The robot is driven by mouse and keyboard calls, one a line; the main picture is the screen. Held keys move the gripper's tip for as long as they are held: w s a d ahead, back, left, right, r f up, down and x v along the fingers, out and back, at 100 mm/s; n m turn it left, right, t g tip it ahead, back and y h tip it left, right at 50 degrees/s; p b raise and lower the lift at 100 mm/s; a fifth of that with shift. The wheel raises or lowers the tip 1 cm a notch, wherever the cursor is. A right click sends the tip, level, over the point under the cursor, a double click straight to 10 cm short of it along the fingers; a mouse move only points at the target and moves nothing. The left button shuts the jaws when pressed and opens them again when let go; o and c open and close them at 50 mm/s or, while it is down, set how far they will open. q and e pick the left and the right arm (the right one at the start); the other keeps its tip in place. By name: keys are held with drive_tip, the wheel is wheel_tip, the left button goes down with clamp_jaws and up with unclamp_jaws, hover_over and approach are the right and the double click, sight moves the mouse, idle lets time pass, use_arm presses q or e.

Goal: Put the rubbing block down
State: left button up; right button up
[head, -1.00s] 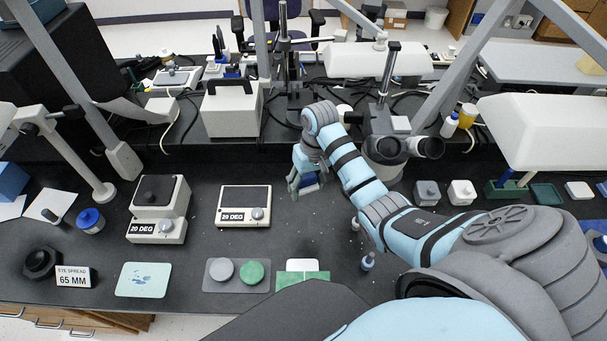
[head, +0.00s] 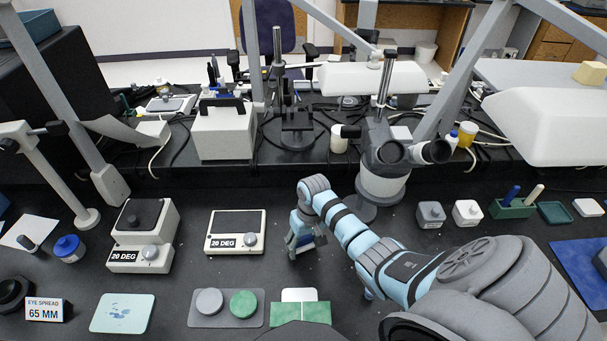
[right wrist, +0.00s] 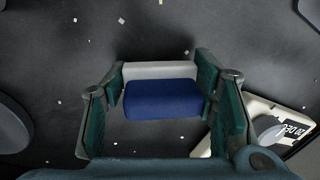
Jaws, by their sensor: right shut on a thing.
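The rubbing block (right wrist: 162,99) is a small blue block with a pale grey strip along its far side. My right gripper (right wrist: 160,88) is shut on it, with a green-padded finger on each side. In the head view the right gripper (head: 303,246) is low over the black bench, right of a flat 20 DEG unit, and the block (head: 301,240) shows as a dark blue patch partly hidden by the fingers. I cannot tell whether the block touches the bench. My left gripper is not in view.
The flat 20 DEG unit (head: 236,228) is just left of the gripper. The microscope (head: 382,180) stands to the right behind it. A grey plate with two discs (head: 199,320) and a green-and-white piece (head: 299,309) lie nearer.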

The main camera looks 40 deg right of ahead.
drive_tip(key=shift+f, duration=0.5)
drive_tip(key=shift+s+a+f, duration=0.15)
drive_tip(key=shift+s+f, duration=0.05)
drive_tip(key=shift+f, duration=0.05)
drive_tip(key=o, duration=1.1)
drive_tip(key=shift+s, duration=0.1)
drive_tip(key=o, duration=0.3)
drive_tip(key=shift+f, duration=0.1)
drive_tip(key=shift+o, duration=0.9)
drive_tip(key=shift+f, duration=0.1)
drive_tip(key=shift+w+d, duration=0.2)
drive_tip(key=shift+w, duration=0.15)
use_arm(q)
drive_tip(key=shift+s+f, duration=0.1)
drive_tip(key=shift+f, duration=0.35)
